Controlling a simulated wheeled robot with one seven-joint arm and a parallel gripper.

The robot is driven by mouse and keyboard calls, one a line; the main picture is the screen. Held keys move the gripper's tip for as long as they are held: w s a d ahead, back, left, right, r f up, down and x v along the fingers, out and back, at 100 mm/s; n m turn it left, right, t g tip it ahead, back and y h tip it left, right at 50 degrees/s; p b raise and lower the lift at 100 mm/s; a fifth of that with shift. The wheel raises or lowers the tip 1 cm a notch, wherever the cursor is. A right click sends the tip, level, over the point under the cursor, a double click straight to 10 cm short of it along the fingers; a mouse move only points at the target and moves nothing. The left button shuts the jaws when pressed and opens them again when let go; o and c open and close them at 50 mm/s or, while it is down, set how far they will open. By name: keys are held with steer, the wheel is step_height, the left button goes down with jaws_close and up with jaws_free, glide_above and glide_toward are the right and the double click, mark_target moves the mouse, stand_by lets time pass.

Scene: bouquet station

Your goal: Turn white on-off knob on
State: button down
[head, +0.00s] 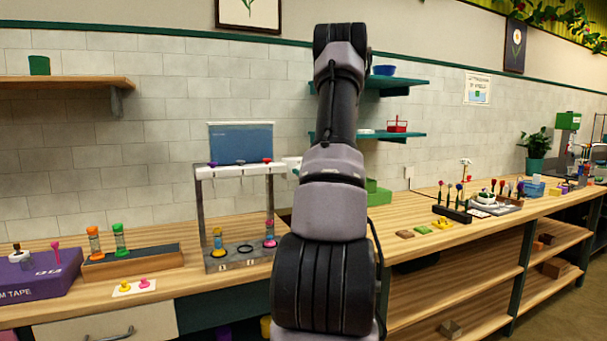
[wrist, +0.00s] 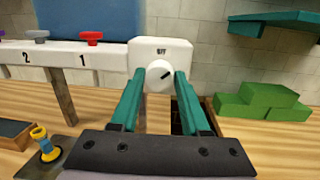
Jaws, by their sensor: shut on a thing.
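The white on-off knob (wrist: 158,78) is round with a dark pointer mark tilted to the upper right. It sits on the front of a white box (wrist: 178,48) with dark lettering above the knob, apparently "OFF". My gripper (wrist: 161,76) has teal fingers, one on each side of the knob, shut on it. In the head view, only the left edge of the white box (head: 291,161) shows beside my arm. The knob and my fingertips are hidden there.
A white-topped rack (head: 237,170) with numbered places and a red knob (wrist: 92,38) stands left of the box. A green stepped block (wrist: 258,108) is to the right. A yellow piece (wrist: 45,145) stands low left. Teal shelves (head: 388,134) hang on the wall.

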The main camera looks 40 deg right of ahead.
steer(key=shift+f+m+h, duration=0.1)
steer(key=shift+m+h, duration=0.25)
steer(key=shift+m, duration=2)
steer(key=shift+m+h, duration=0.35)
steer(key=shift+m, duration=2)
steer(key=shift+c, duration=1.9)
jaws_free()
steer(key=v, duration=1.1)
